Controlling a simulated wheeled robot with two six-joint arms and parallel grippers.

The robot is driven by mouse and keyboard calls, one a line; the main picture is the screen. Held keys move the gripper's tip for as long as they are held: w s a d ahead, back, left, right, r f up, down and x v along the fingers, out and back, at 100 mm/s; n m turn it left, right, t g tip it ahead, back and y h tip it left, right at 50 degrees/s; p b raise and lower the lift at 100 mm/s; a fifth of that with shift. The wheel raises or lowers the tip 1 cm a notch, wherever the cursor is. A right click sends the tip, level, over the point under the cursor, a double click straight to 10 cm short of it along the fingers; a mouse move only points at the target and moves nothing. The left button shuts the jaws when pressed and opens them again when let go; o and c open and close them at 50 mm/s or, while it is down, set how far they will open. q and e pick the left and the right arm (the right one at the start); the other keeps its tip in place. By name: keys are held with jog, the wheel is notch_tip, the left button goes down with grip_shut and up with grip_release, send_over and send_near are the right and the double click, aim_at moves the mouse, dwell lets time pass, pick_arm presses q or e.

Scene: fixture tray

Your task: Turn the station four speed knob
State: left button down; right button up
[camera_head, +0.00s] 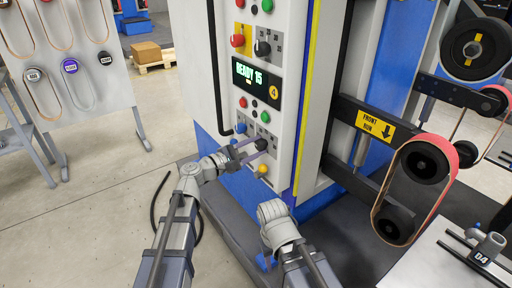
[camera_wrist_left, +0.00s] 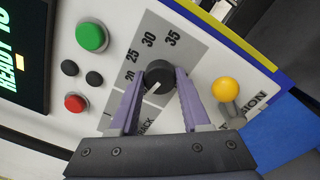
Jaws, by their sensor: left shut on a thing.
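A black knob with a white pointer line (camera_wrist_left: 159,77) sits on a grey scale marked 20, 25, 30 and 35 in the left wrist view. Its pointer slants to the lower left there. In the head view this knob (camera_head: 261,144) is low on the white machine panel, below the display. My left gripper (camera_head: 251,150) is shut on it, with one purple finger on each side; the fingers also show in the left wrist view (camera_wrist_left: 160,88). Another black knob (camera_head: 262,48) sits higher on the panel. My right arm shows at the bottom centre; its fingers cannot be made out.
A display reading READY 15 (camera_head: 250,76) has a yellow 4 badge beside it. Green (camera_wrist_left: 91,37), red (camera_wrist_left: 75,103) and small black buttons and a yellow ball-ended lever (camera_wrist_left: 226,89) lie near the knob. Belt rollers (camera_head: 426,163) stand at the right. Floor at left is mostly clear.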

dwell(0.4)
pick_arm(q)
jog(key=shift+c, duration=1.8)
grip_release()
jog(key=v, duration=0.8)
